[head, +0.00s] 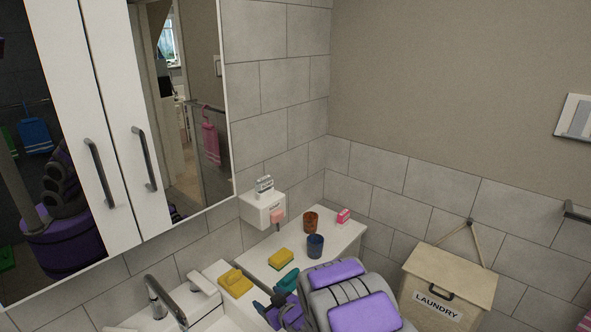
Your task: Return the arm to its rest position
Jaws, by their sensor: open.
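My purple and grey arm (345,298) shows folded at the bottom centre, in front of the white counter. My gripper (266,303), with dark blue and teal parts, is at the arm's left end, close to the right edge of the sink area. It is open, and I see nothing held in it. Part of the gripper is hidden by the arm and the picture's bottom edge.
A white counter (262,252) holds a yellow sponge (281,259), a blue cup (315,246), a brown cup (311,222) and a pink box (343,216). A faucet (160,298) and yellow item (235,282) are left. A laundry hamper (450,282) stands right. A mirrored cabinet (100,120) hangs left.

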